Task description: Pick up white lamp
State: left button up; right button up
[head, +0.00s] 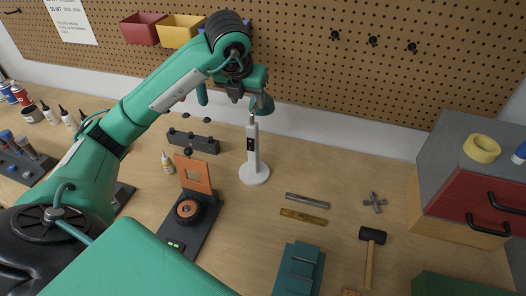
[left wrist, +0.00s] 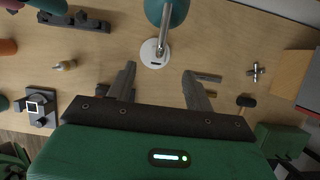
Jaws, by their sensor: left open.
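The white lamp (head: 254,165) stands upright on the workbench, with a round white base, a straight stem and a teal shade. In the left wrist view its base (left wrist: 154,53) and shade show at the top middle, beyond the fingertips and roughly between them. My left gripper (head: 242,92) is open and empty, up beside the lamp's shade, which it partly hides in the head view. Its two dark fingers stand wide apart in the left wrist view (left wrist: 160,76). I cannot tell whether it touches the lamp. My right gripper is not in view.
An orange and black device (head: 187,210) stands left of the lamp, with a small bottle (head: 167,162) and a dark block (head: 194,141) behind. Metal bars (head: 306,201), a mallet (head: 372,236) and a red-drawer cabinet (head: 470,196) are to the right. A pegboard wall (head: 340,80) rises behind.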

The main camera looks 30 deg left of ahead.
aim_at(251, 117)
pick_arm(q)
jog(key=p+x, duration=0.2)
jog(key=x, duration=0.5)
jog(key=shift+s+f, duration=0.1)
jog(key=shift+s, duration=0.1)
jog(key=shift+w+a+f, duration=0.1)
jog(key=shift+w+f, duration=0.1)
jog(key=shift+f, duration=0.05)
jog(key=shift+f+p, duration=0.35)
jog(key=shift+p, duration=0.25)
jog(key=p+x, duration=0.2)
jog(key=x, duration=0.2)
jog(key=shift+w+f, duration=0.1)
jog(key=shift+f, duration=0.2)
jog(key=shift+r, duration=0.1)
grip_shut()
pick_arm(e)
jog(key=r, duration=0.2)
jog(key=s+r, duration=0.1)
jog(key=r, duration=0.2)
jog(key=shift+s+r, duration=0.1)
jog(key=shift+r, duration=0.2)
